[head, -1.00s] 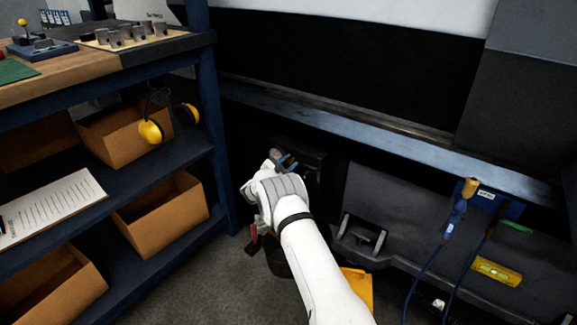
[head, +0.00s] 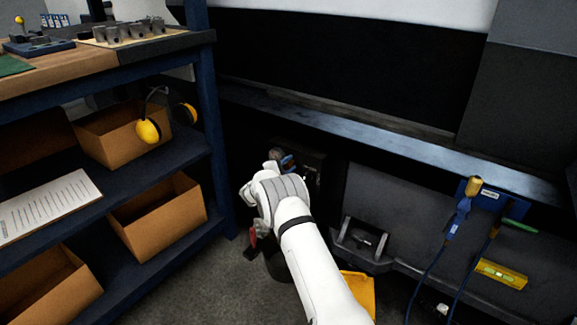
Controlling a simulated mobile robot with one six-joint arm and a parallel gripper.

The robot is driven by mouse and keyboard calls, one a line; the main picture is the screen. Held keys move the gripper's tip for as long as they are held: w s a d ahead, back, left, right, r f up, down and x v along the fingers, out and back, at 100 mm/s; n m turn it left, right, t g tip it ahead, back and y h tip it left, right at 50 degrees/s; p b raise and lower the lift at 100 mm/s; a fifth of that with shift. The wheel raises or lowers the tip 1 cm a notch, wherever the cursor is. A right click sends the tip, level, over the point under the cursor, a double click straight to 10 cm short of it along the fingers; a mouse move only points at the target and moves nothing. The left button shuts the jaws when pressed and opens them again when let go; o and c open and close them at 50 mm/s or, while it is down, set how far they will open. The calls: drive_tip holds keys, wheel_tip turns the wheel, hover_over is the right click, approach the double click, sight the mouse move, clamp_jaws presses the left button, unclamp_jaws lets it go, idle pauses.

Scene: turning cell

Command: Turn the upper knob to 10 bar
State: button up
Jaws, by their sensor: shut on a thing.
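My gripper (head: 278,160) reaches to a dark unit low on the machine front, between the blue shelf and the grey panel. A small blue and grey part (head: 287,161) shows just past my wrist. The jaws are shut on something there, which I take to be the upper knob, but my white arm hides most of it. No scale or pressure reading can be made out. A red part (head: 253,237) hangs below my wrist at the left.
A blue shelf (head: 208,120) with cardboard boxes (head: 158,213) and yellow earmuffs (head: 149,131) stands close on the left. A machine ledge (head: 350,136) runs above my gripper. Blue cables, a yellow level (head: 501,274) and a yellow object (head: 359,289) are at the right.

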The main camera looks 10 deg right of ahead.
sight(287, 166)
drive_tip(key=shift+f, duration=0.1)
idle(0.3)
drive_tip(key=o, duration=0.7)
drive_tip(key=p+v, duration=0.3)
drive_tip(key=v, duration=0.4)
drive_tip(key=shift+s+a, duration=0.3)
drive_tip(key=shift+s, duration=0.05)
